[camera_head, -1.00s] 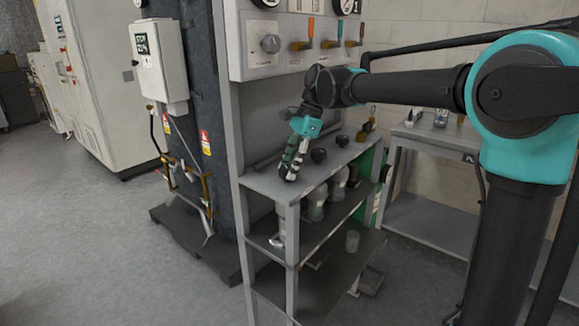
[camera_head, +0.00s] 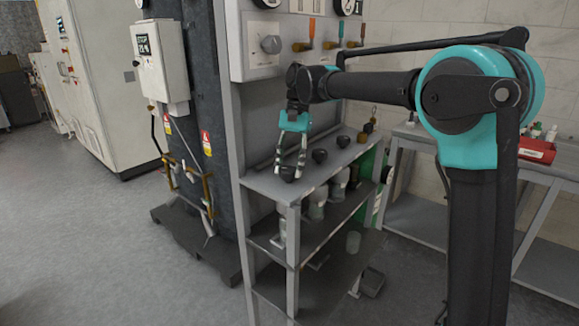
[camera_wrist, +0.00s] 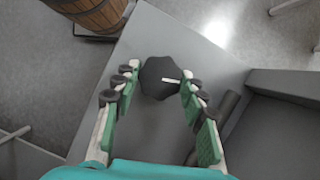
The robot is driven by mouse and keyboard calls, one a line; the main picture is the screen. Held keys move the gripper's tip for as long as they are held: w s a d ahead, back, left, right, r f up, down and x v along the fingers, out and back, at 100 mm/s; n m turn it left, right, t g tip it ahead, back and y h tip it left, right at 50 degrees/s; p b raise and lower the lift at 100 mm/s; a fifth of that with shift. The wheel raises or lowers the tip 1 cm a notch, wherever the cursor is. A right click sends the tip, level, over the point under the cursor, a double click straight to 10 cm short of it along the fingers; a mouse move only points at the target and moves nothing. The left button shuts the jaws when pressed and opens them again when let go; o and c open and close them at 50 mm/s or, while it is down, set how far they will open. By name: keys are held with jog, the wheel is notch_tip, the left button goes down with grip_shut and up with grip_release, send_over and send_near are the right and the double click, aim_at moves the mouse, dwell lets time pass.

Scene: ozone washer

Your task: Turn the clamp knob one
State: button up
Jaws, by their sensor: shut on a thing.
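A black lobed clamp knob (camera_head: 288,174) stands at the near end of the grey shelf top. It also shows in the wrist view (camera_wrist: 157,80), with a short white mark on its top. My gripper (camera_head: 289,169) points down over it, one finger on each side. In the wrist view my gripper (camera_wrist: 160,84) has its green fingers with dark pads at the knob's left and right edges, shut on it. Two more black knobs, a middle one (camera_head: 319,156) and a far one (camera_head: 342,141), stand farther back in a row.
A grey panel (camera_head: 262,62) with a dial and coloured-handled valves rises behind the shelf top (camera_head: 262,182). Jars (camera_head: 317,203) stand on the lower shelf. A side table with a red bin (camera_head: 537,149) is at the right. The floor at left is open.

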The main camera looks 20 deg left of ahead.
jog(key=shift+n, duration=0.3)
jog(key=o, duration=1.2)
jog(key=shift+c, duration=0.2)
